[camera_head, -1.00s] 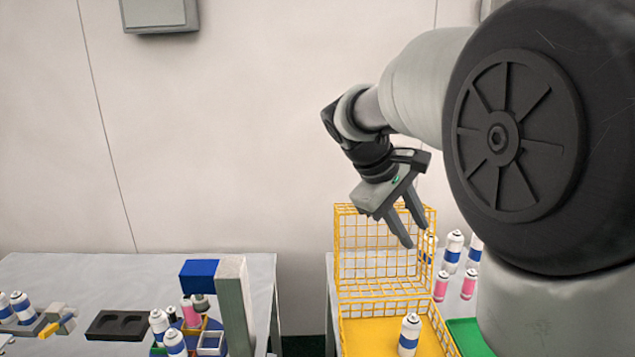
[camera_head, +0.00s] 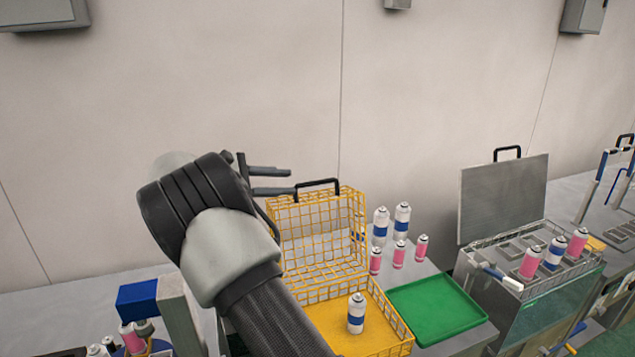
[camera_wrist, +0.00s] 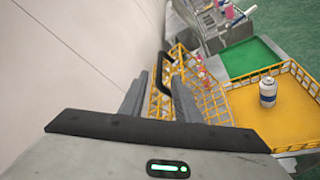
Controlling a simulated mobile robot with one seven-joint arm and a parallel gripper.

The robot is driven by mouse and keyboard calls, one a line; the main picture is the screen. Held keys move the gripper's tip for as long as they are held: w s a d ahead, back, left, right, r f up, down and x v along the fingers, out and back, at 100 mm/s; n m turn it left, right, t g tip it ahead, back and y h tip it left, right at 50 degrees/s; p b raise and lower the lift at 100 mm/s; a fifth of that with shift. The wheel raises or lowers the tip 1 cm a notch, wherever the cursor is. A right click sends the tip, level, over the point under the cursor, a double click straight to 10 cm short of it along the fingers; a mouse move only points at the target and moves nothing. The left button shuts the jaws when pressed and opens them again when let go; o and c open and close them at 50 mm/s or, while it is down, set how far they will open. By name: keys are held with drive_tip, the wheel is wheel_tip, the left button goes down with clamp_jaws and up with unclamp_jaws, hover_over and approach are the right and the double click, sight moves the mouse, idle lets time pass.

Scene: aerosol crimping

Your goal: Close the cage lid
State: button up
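The yellow wire cage (camera_head: 398,322) stands on the table with its lid (camera_head: 318,232) raised upright at the back. A black handle (camera_head: 317,186) is on the lid's upper edge. A white can with a blue band (camera_head: 356,314) stands inside the cage; it also shows in the wrist view (camera_wrist: 267,92). My gripper (camera_head: 292,181) is open, just left of the handle in the head view, with its fingers pointing at it. In the wrist view, the handle (camera_wrist: 166,68) lies just ahead of and between my separated fingertips (camera_wrist: 156,83). Contact cannot be told. My arm hides the cage's left side.
A green tray (camera_head: 437,308) is right of the cage. Several white and pink cans (camera_head: 398,254) stand behind it. A metal bath (camera_head: 545,290) with its lid raised (camera_head: 503,198) is farther right. A wooden post with a blue block (camera_head: 137,298) is left. A wall rises behind.

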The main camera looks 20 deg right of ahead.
sight(313, 183)
drive_tip(key=p+x, duration=0.1)
drive_tip(key=x, duration=1)
drive_tip(key=shift+d+f, duration=0.15)
drive_tip(key=shift+d, duration=0.2)
drive_tip(key=shift+c, duration=0.4)
clamp_jaws()
